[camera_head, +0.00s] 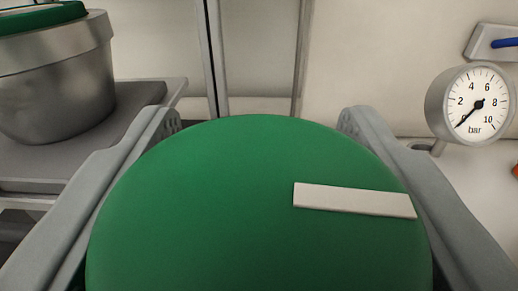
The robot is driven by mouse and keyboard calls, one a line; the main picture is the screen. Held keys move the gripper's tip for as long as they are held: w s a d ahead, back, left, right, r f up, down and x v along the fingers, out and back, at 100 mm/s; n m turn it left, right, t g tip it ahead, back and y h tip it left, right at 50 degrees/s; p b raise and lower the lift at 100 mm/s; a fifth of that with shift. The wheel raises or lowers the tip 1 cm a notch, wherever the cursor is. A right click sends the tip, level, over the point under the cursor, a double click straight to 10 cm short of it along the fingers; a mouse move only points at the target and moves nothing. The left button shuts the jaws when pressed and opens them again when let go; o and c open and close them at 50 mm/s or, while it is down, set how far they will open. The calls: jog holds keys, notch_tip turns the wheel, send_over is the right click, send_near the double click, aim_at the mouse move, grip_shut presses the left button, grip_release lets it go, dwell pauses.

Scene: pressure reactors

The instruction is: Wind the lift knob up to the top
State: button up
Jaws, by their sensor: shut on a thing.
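The lift knob (225,215) is a large round green knob that fills the lower middle of the camera view. A white bar mark (355,200) lies on its face, right of centre, pointing to the right and tilted slightly down at its right end. My gripper (260,118) has one grey finger on each side of the knob and is shut on it. The knob's lower part is cut off by the picture's edge. What it is mounted on is hidden.
A metal vessel (60,85) with a green top stands on a grey shelf (135,115) at the left. A pressure gauge (480,103) marked in bar is at the right, its needle near 0. A blue-handled part (503,43) is above it. Two vertical rods stand behind.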

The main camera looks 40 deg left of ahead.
jog(key=m+t+h, duration=0.1)
jog(key=h, duration=0.1)
jog(key=m+t+h, duration=0.1)
jog(key=m+h, duration=0.1)
jog(key=h, duration=0.1)
jog(key=shift+w+d+m, duration=0.1)
jog(key=shift+d+m, duration=0.05)
jog(key=shift+m, duration=0.15)
jog(key=shift+d+m+t+h, duration=0.15)
jog(key=shift+m+t+h, duration=0.15)
jog(key=shift+m+h, duration=0.75)
jog(key=shift+d+m+t+h, duration=0.15)
jog(key=shift+m+t+h, duration=0.3)
jog(key=shift+h, duration=1)
jog(key=shift+d+m+h, duration=0.1)
jog(key=shift+m+h, duration=0.4)
jog(key=shift+h, duration=0.2)
jog(key=o, duration=1)
jog(key=s, duration=1.7)
jog(key=shift+s+a, duration=0.15)
jog(key=shift+a, duration=0.25)
